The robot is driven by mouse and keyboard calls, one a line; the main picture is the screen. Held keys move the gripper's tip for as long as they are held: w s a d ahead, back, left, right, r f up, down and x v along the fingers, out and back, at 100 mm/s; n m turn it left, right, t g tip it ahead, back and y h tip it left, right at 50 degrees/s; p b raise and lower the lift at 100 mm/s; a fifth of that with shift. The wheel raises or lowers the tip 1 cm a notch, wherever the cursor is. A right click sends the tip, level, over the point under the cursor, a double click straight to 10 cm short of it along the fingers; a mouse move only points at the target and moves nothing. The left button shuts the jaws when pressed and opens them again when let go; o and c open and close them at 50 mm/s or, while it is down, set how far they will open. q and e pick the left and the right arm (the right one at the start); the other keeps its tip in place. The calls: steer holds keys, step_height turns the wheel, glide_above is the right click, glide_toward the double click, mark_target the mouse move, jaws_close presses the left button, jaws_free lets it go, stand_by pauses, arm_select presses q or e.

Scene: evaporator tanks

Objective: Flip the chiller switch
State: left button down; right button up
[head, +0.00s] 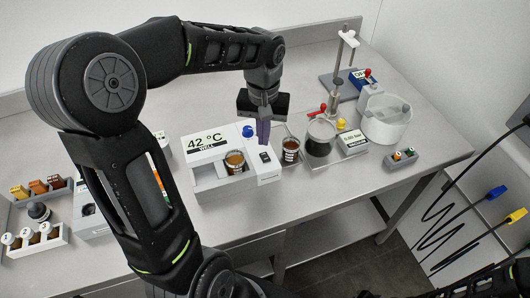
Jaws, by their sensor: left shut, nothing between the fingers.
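A small box with a blue display (359,78), apparently reading OFF, stands at the back right of the bench. A red-tipped lever (368,73) shows at it. I cannot tell for sure whether this is the chiller switch; no chiller label is legible. My left gripper (263,143) points down, shut and empty, just above the right part of the white heater unit (210,182). A black rocker switch (265,157) on that unit lies just below the fingertips. The gripper is well to the left of the blue display box. My right gripper is not in view.
The heater reads 42 °C and holds a brown-filled beaker (235,162). Another beaker (290,150), a dark flask (320,137), a vacuum gauge (353,140), a white tub (387,120) and a button box (402,158) stand to the right. Bare bench (320,195) lies in front.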

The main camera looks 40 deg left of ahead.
arm_select(q)
step_height(320, 180, up, 2)
steer(key=shift+r+p, duration=0.25)
steer(key=shift+p, duration=0.4)
